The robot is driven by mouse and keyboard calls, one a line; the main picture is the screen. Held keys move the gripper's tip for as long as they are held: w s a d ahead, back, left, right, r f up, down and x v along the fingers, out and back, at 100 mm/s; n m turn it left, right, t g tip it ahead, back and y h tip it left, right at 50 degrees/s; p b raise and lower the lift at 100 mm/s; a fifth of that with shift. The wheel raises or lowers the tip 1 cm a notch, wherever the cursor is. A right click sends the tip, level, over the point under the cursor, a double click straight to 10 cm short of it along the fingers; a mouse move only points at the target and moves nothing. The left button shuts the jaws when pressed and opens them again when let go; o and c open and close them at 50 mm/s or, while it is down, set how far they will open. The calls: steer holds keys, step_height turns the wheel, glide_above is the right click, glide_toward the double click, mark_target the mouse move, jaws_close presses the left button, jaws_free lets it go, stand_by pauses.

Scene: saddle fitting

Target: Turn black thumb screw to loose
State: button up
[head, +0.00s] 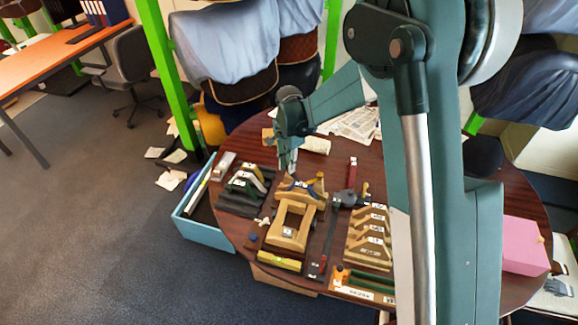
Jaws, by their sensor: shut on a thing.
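A wooden fixture (290,225) with an open rectangular frame stands near the middle of the dark round table. A raised wooden block at its far end carries small fittings, one of them dark. My gripper (289,175) points down at the left part of that block. Its fingers are shut at a small dark part there, which fits the black thumb screw. The screw is too small and too covered by the fingers for me to tell its thread or turn. A small pale labelled piece (288,232) lies inside the frame.
Wooden saddle-shaped pieces (370,238) stand right of the fixture, dark ones (243,188) left. A red-handled tool (351,172), a yellow level (280,262) and a dark strip (325,240) lie close around. A pink box (524,246) is at the right edge, a blue bin (200,225) beside the table.

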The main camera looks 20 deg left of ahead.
steer(key=n+b, duration=0.3)
steer(key=n, duration=0.3)
steer(key=n+b, duration=0.2)
steer(key=n, duration=0.4)
steer(key=n+b, duration=0.1)
steer(key=n, duration=0.5)
steer(key=shift+n, duration=0.3)
steer(key=n+b, duration=0.1)
steer(key=n, duration=0.4)
steer(key=shift+n, duration=0.4)
steer(key=o, duration=0.9)
steer(key=shift+r, duration=0.1)
